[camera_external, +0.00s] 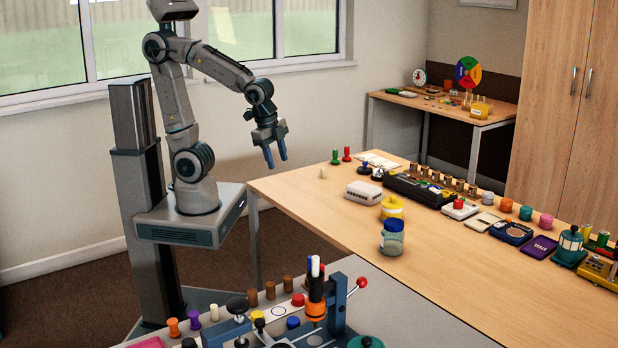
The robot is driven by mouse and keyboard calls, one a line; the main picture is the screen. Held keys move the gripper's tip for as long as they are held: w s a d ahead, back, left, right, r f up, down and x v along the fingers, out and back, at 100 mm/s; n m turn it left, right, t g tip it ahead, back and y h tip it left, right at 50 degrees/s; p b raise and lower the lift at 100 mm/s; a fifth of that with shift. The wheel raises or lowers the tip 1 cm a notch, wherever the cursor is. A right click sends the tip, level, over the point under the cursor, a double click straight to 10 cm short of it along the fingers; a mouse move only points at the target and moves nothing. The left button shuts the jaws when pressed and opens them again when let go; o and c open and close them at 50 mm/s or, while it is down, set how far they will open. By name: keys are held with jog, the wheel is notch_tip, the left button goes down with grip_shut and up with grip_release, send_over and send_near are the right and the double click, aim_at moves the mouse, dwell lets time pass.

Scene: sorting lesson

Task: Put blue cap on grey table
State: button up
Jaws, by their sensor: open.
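A glass jar with a blue cap (393,224) on top stands upright on the wooden table, near its front edge. The grey table (410,305) is in the foreground, lower than the wooden table in the picture. A small round blue piece (293,322) sits among the items on the grey table; I cannot tell whether it is a cap. My gripper (276,158) hangs in the air left of the wooden table, pointing down, its blue fingers apart and empty. It is well away from the jar.
A blue fixture with a red-knobbed lever (360,283) and several pegs crowd the grey table's left part; its right part is clear. A yellow container (391,207) stands just behind the jar. Stamps, boxes and coloured cylinders line the wooden table's far side.

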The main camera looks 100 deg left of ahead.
jog(key=s+a+n, duration=0.1)
jog(key=n, duration=0.1)
jog(key=s+a+n, duration=0.1)
jog(key=s+n, duration=0.1)
jog(key=s+a+f+n, duration=0.1)
jog(key=s+n, duration=0.1)
jog(key=shift+h, duration=0.4)
